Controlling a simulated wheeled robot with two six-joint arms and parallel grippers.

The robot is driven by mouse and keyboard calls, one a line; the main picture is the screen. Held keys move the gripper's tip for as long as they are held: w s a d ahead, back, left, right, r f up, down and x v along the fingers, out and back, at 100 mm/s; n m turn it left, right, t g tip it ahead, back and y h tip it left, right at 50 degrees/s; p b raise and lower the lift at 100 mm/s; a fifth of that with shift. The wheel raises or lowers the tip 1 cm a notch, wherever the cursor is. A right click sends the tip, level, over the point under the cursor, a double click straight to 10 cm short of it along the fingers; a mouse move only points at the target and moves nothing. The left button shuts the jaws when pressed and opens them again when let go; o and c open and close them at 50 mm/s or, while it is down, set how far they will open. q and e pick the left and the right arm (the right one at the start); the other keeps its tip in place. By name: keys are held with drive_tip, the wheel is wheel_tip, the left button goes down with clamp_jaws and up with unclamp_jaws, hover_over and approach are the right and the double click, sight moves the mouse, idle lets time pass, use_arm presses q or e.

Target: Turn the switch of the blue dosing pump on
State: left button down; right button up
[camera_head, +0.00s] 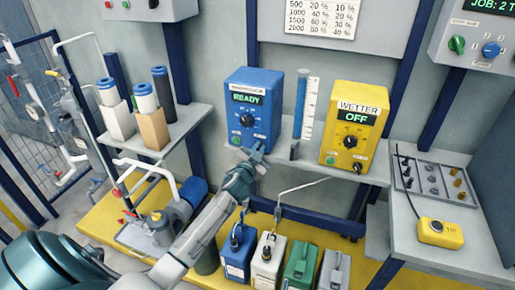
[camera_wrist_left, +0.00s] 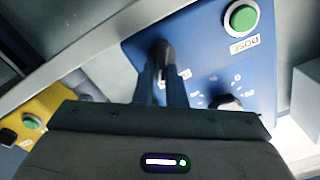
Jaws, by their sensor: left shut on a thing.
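The blue dosing pump (camera_head: 262,92) stands on the shelf at the centre of the head view, its green display reading READY. It has a dark knob and a green button on its front. My left gripper (camera_head: 256,153) reaches its lower right front corner. In the left wrist view the blue panel (camera_wrist_left: 205,65) shows the green DOSE button (camera_wrist_left: 243,18) and the dark knob (camera_wrist_left: 229,102). There my left gripper (camera_wrist_left: 165,75) is shut on a dark switch (camera_wrist_left: 160,48). The fingers hide part of the switch and its label, so I cannot tell its position. My right gripper is not in view.
The yellow WETTER pump (camera_head: 357,97), display OFF, stands to the right, past a blue column with a white scale (camera_head: 309,110). Rolls in boxes (camera_head: 152,130) stand on the left shelf. Several canisters (camera_head: 300,262) stand below.

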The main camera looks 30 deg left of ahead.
use_arm(q)
drive_tip(key=shift+m, duration=0.3)
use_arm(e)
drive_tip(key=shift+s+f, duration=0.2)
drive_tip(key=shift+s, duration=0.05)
use_arm(q)
drive_tip(key=c, duration=1.5)
unclamp_jaws()
drive_tip(key=shift+d, duration=0.1)
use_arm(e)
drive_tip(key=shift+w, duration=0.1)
